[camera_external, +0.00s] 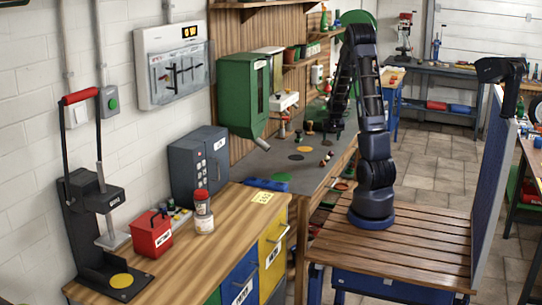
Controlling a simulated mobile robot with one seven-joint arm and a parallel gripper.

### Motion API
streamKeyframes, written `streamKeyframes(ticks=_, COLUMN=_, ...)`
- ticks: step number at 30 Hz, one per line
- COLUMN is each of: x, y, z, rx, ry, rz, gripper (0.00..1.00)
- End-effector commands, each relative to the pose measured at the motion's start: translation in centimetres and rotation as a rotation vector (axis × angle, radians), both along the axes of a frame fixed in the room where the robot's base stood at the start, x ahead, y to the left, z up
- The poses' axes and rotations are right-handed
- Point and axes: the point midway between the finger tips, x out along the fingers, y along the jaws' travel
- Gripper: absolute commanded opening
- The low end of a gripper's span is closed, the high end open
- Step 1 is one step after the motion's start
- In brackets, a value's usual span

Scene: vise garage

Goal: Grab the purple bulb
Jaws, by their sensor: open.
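My arm reaches up from its base and bends down over the grey workbench (312,176). My gripper (333,127) points down near the bench top toward the back. Its fingers are dark and small here, but it is open. I cannot make out a purple bulb for certain. Several small objects stand or lie on the bench near my gripper, among them a dark red and black piece (326,159) in front of it and a small dark green piece (298,136) to its left. Their colours and shapes are too small to tell well.
A green cabinet (243,95) hangs at the bench's left side. Flat dark and orange discs (303,148) lie on the bench. A wooden counter (222,222) in front holds a red box (151,234) and a jar (203,222). A blue panel (490,175) stands at right.

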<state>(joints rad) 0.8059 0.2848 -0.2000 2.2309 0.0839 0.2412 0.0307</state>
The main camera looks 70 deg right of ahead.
Motion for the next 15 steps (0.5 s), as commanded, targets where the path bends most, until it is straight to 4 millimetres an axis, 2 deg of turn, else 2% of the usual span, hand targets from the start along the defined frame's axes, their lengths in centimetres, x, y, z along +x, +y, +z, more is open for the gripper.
streamKeyframes(ticks=5, x=-0.9, y=-1.3, z=-1.3, rx=-0.002, ry=0.006, rz=-0.024, gripper=0.57)
streamKeyframes(ticks=15, x=-0.1, y=-2.7, z=-5.0, rx=-0.002, ry=0.006, rz=-0.023, gripper=0.57)
